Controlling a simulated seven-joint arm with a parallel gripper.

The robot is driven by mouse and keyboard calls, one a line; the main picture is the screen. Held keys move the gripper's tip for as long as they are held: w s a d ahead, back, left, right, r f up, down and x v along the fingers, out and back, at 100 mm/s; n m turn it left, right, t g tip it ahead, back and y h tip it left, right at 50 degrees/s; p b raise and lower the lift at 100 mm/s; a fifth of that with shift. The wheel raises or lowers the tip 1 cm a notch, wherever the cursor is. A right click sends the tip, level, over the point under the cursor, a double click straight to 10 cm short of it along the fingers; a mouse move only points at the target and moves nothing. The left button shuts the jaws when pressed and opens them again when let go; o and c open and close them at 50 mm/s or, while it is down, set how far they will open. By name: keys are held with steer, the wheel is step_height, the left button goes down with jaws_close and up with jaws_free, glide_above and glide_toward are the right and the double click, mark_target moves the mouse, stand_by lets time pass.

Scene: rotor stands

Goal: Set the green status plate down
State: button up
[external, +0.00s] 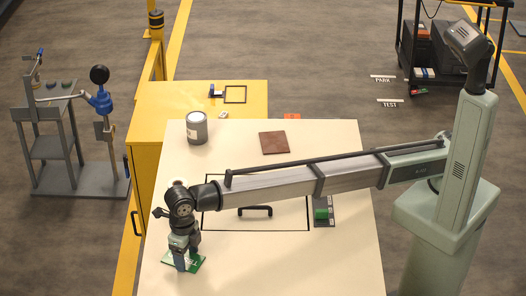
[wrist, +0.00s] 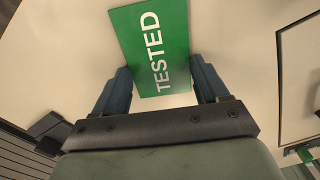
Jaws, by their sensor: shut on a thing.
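The green status plate (external: 198,262) is at the near left part of the cream table. In the wrist view the plate (wrist: 150,45) shows the white word TESTED. My gripper (external: 187,265) points down at the plate and is shut on it. In the wrist view the two blue-grey fingers of my gripper (wrist: 162,88) sit at either side of the plate's near end. I cannot tell whether the plate touches the table top or hangs just above it.
On the cream table (external: 340,265) are a black outlined rectangle (external: 203,215) with a black handle (external: 255,210), a grey strip with a green block (external: 321,213), a grey can (external: 197,128) and a brown square (external: 273,143). A yellow cabinet (external: 160,100) adjoins it. Table beside the plate is clear.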

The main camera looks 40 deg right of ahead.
mark_target(187, 260)
steer(key=o, duration=1.1)
step_height(187, 260, up, 12)
steer(key=shift+r, duration=0.15)
